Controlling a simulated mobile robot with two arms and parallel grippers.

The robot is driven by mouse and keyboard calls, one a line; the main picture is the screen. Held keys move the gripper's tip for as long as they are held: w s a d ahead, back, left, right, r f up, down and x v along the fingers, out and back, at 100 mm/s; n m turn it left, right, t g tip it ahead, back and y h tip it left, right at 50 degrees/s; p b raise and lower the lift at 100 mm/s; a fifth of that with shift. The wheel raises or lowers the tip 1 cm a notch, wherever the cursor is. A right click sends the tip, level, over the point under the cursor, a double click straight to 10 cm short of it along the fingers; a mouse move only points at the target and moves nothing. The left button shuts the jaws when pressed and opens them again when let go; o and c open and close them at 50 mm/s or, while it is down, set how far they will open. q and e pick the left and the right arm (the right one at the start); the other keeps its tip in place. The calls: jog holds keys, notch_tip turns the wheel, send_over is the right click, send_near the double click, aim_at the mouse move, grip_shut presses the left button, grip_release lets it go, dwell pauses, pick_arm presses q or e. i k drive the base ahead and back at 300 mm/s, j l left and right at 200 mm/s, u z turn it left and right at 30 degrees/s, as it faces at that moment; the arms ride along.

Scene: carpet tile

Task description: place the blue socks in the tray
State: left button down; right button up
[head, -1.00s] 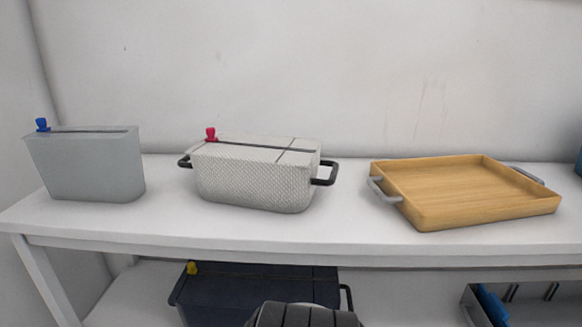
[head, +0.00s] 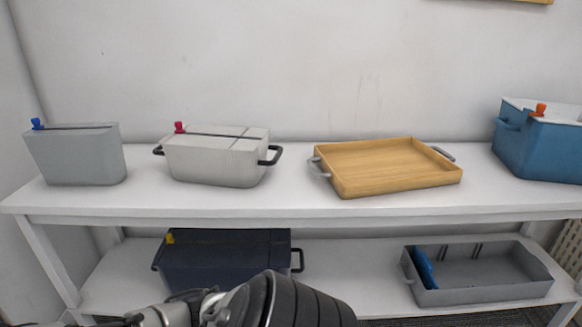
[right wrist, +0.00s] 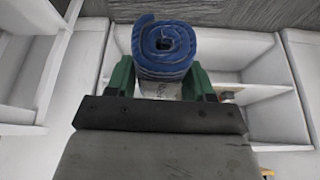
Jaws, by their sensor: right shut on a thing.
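In the right wrist view, my right gripper (right wrist: 161,80) is shut on the rolled blue socks (right wrist: 163,48). The roll sits between the green fingers, its spiral end showing and a pale band near the fingers. The socks do not show in the head view. The wooden tray (head: 385,164), with a grey handle at each end, stands empty on the white upper shelf, right of centre in the head view. My left gripper is not in view.
The upper shelf (head: 290,205) also bears a grey bin (head: 75,155), a light lidded box (head: 215,158) and a blue box (head: 545,145). Below are a dark box (head: 228,262) and a grey open container (head: 478,272) with a blue item (head: 424,267) inside. Bare shelf flanks the tray.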

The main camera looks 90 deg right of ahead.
aim_at(392, 166)
jog(key=k+j+z, duration=0.1)
jog(key=z, duration=1.2)
jog(key=k+j, duration=0.05)
jog(key=j, duration=0.05)
